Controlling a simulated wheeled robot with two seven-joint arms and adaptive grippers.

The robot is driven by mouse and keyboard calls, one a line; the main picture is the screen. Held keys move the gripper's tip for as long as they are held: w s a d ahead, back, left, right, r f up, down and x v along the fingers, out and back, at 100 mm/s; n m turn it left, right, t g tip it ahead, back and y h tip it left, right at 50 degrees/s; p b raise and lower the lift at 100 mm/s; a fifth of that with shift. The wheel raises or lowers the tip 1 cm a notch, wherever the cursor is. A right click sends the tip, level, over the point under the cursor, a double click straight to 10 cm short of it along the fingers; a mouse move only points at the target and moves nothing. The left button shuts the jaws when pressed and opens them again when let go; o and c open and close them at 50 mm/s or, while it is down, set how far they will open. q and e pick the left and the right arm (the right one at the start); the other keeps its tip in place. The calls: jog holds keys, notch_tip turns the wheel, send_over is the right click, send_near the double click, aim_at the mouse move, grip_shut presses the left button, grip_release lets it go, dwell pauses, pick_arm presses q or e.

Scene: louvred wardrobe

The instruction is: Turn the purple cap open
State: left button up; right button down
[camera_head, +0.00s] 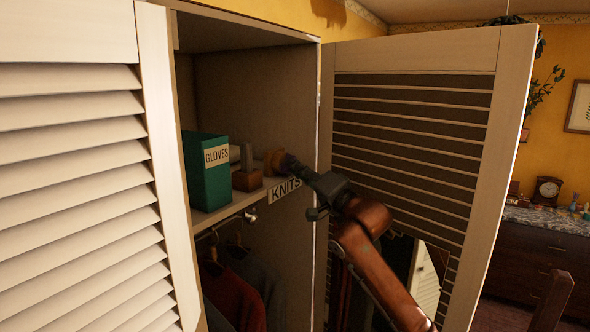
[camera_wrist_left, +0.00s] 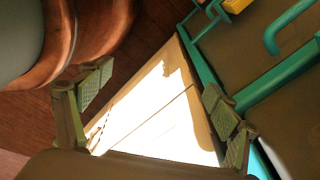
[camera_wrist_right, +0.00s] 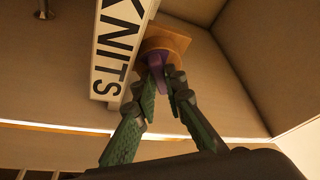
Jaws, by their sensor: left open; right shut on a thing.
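The purple cap (camera_wrist_right: 157,62) shows in the right wrist view, in front of an orange-brown wooden piece (camera_wrist_right: 172,40). My right gripper (camera_wrist_right: 162,80) is shut on the cap, with a green finger on each side of it. In the head view my right gripper (camera_head: 290,166) reaches onto the wardrobe shelf, against the round wooden piece (camera_head: 272,161); the cap is hidden there. My left gripper (camera_wrist_left: 155,86) is open and empty in its wrist view, above a bright sunlit patch, and is out of the head view.
A green GLOVES box (camera_head: 206,178) and a wooden block (camera_head: 247,178) stand left on the shelf. The KNITS label (camera_head: 286,189) is on the shelf's front edge, close to my right gripper. The open louvred door (camera_head: 415,130) stands right, behind my right arm. Clothes (camera_head: 236,292) hang below.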

jog(key=c, duration=2)
grip_release()
jog(key=shift+d, duration=0.1)
jog(key=v, duration=1.2)
